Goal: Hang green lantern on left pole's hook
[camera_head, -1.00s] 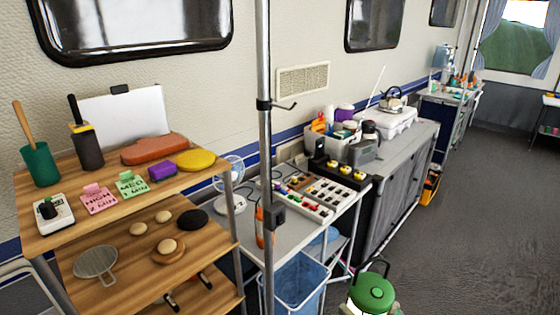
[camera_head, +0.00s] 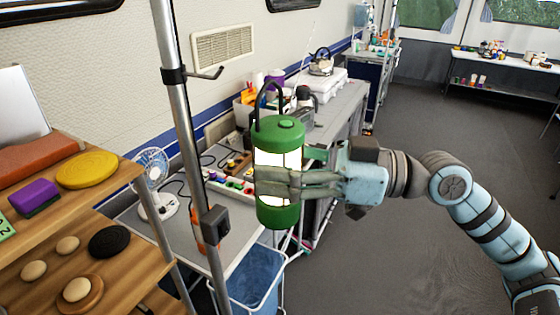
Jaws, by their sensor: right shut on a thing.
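The green lantern (camera_head: 279,132) has a green cap and base, a glowing pale body and a dark wire handle standing up on top. My right gripper (camera_head: 285,182) is shut around its middle from the right and holds it upright in the air. The left pole (camera_head: 186,130) stands left of the lantern. Its dark hook (camera_head: 207,74) sticks out to the right from a black collar, higher in the picture than the lantern's handle and apart from it. My left gripper is not in view.
A wooden shelf (camera_head: 130,180) with sponges, stones and a yellow disc stands at the left. A small white fan (camera_head: 153,180) and a grey table lie behind the pole. A blue bin (camera_head: 255,277) is below the lantern. The floor at the right is open.

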